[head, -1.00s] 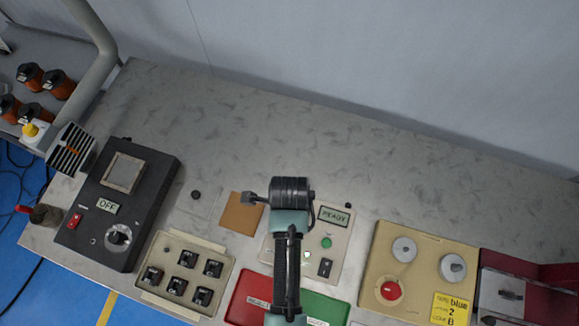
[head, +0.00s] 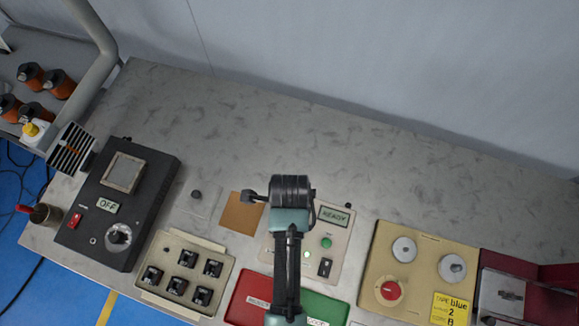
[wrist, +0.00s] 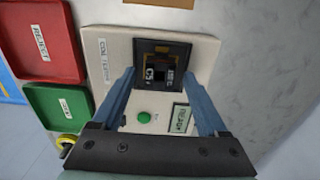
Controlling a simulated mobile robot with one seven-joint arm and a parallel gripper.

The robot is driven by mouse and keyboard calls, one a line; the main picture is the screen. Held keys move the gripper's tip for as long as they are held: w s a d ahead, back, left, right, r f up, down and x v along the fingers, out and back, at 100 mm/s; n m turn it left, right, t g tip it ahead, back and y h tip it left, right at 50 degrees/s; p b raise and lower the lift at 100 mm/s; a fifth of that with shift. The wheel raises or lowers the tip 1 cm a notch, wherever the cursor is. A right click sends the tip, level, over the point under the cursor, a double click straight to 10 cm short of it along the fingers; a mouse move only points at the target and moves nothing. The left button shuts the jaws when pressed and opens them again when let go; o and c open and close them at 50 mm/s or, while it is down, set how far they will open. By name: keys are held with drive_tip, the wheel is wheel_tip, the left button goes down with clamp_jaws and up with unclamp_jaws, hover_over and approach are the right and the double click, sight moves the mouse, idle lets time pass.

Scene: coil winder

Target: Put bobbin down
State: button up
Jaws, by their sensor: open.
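In the wrist view, a dark square bobbin (wrist: 163,76) with copper-coloured winding showing sits in the square recess of the cream coil tester (wrist: 118,49). My gripper (wrist: 160,84) is open, with one blue-grey finger to each side of the bobbin. No clear contact shows between the fingers and the bobbin. In the head view my arm covers the recess and the bobbin, while the tester's right part (head: 310,278) shows with a READY display (head: 334,216) and a green button (head: 326,242).
A red REJECT tray (head: 250,292) and a green tray (head: 325,308) lie in front of the tester. A cream holder (head: 168,252) with several black bobbins and a dark OFF unit (head: 120,205) stand left. A beige winder panel (head: 418,260) stands right. The back of the bench (head: 270,130) is clear.

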wheel_tip(320, 180, up, 11)
drive_tip(key=w+r+n+t, duration=0.7)
drive_tip(key=w+r+t, duration=0.3)
drive_tip(key=w+r, duration=0.8)
drive_tip(key=w+r+n+t, duration=0.2)
drive_tip(key=r+n+t, duration=0.1)
drive_tip(key=r, duration=0.5)
drive_tip(key=w+r+n+t, duration=0.2)
drive_tip(key=r+t, duration=0.1)
drive_tip(key=r, duration=0.5)
drive_tip(key=s+r+n+t, duration=0.3)
drive_tip(key=s+r, duration=0.1)
drive_tip(key=r, duration=0.5)
drive_tip(key=s+r+n+t+b, duration=0.1)
drive_tip(key=s+r+n+t, duration=0.2)
drive_tip(key=r, duration=0.7)
drive_tip(key=s+r+n+t, duration=0.3)
drive_tip(key=s+r+t, duration=0.2)
drive_tip(key=r, duration=0.4)
drive_tip(key=shift+s+r+n, duration=0.25)
drive_tip(key=shift+r+n, duration=0.05)
drive_tip(key=shift+r, duration=0.2)
drive_tip(key=shift+c, duration=0.2)
